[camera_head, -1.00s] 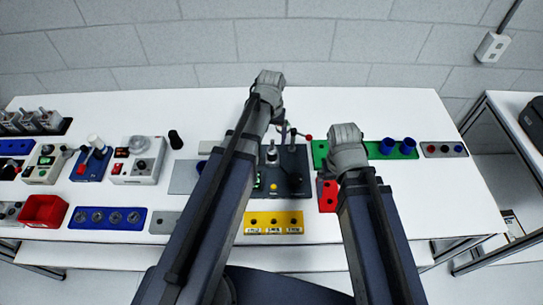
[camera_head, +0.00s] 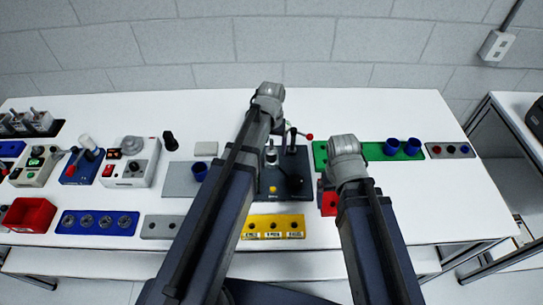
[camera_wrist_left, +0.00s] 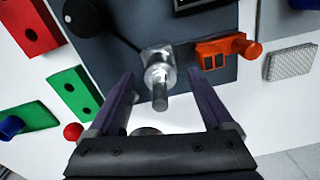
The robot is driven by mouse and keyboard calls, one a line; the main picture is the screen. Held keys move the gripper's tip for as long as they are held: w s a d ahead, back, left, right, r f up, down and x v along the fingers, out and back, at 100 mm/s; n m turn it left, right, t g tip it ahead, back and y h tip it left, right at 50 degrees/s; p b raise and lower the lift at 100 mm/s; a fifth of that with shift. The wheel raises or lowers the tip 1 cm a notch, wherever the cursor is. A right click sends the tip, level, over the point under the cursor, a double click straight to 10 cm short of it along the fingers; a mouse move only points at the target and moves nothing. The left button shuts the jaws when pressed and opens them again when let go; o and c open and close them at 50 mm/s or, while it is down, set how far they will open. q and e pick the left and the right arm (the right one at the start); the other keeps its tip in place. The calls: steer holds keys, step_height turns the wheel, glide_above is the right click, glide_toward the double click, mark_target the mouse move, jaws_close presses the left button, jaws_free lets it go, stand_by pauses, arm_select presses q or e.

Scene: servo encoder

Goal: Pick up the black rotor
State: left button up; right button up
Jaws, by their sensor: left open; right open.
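A dark base plate (camera_head: 268,187) carries a metal shaft (camera_head: 271,155) and a black round knob (camera_head: 296,184). In the left wrist view the shaft (camera_wrist_left: 158,75) lies between the spread fingers of my left gripper (camera_wrist_left: 165,90), the knob (camera_wrist_left: 82,17) is at upper left, and the gripper is open and empty. My right gripper (camera_head: 328,185) is mostly hidden under its wrist, by a red block.
A red-ended lever (camera_head: 308,136) stands at the base plate's back. The orange part (camera_wrist_left: 222,52) is right of the shaft in the wrist view. A yellow block (camera_head: 272,228), green plate (camera_head: 375,152) with blue cups and grey plate (camera_head: 180,181) surround it.

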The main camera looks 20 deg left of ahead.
arm_select(q)
jaws_close()
stand_by(0.5)
stand_by(0.3)
